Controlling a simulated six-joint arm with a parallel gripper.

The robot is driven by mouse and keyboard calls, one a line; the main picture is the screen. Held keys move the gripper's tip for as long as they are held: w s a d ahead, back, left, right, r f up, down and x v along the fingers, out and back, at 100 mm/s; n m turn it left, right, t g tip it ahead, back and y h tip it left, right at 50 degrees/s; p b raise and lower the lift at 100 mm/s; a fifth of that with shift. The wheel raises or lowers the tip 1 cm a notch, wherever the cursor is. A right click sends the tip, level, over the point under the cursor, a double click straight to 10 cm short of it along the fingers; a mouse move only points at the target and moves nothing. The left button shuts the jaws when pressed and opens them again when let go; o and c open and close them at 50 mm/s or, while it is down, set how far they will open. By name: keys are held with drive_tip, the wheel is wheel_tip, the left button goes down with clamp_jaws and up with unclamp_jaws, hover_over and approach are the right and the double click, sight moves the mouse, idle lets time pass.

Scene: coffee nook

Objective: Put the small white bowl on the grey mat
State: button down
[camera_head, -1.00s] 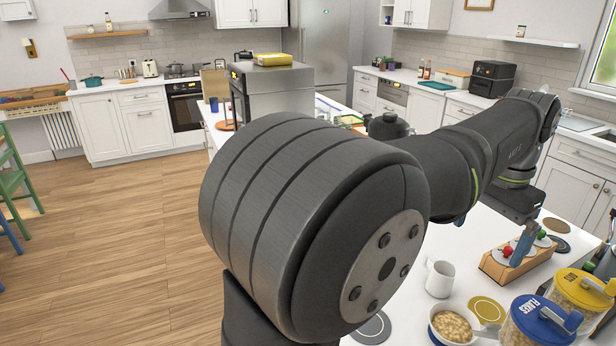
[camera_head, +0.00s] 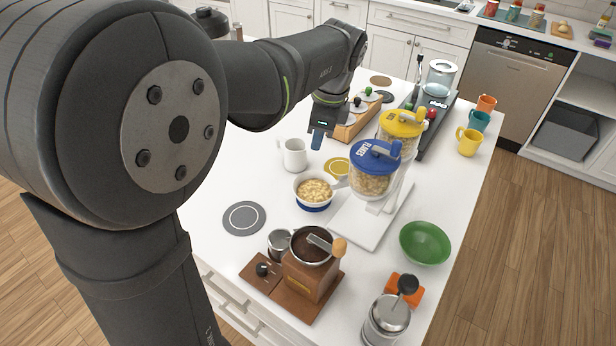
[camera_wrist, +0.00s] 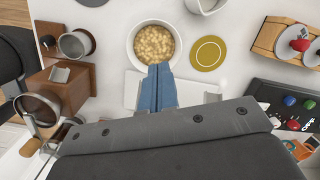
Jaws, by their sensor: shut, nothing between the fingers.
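The small white bowl (camera_head: 314,204) has a blue base and is full of cereal. It stands on the white counter beside the dispenser and shows from above in the wrist view (camera_wrist: 134,58). The grey mat (camera_head: 244,218) is round with a pale ring. It lies bare on the counter, left of the bowl, and is partly cut off at the top of the wrist view (camera_wrist: 80,14). My gripper (camera_head: 316,147) has blue fingers, shut and empty, pointing down beyond the bowl. In the wrist view its fingertips (camera_wrist: 160,68) overlap the bowl's near rim; contact is not visible.
A cereal dispenser with blue (camera_head: 375,153) and yellow (camera_head: 401,122) lids stands right of the bowl. A white mug (camera_head: 294,155) and a yellow mat (camera_head: 338,168) are behind it. A coffee grinder (camera_head: 310,275) stands in front. A green bowl (camera_head: 425,244) is farther right.

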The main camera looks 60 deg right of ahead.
sight(300, 179)
drive_tip(key=f+m, duration=0.1)
drive_tip(key=f, duration=0.3)
drive_tip(key=w+f+m, duration=0.1)
drive_tip(key=f+m, duration=0.1)
drive_tip(key=f, duration=0.2)
drive_tip(key=w+f+m, duration=0.1)
drive_tip(key=f+m, duration=0.1)
drive_tip(key=f, duration=0.3)
drive_tip(key=shift+a+f+t, duration=0.1)
drive_tip(key=shift+t, duration=0.3)
drive_tip(key=shift+w, duration=0.1)
drive_tip(key=shift+w, duration=1.05)
drive_tip(key=v, duration=1)
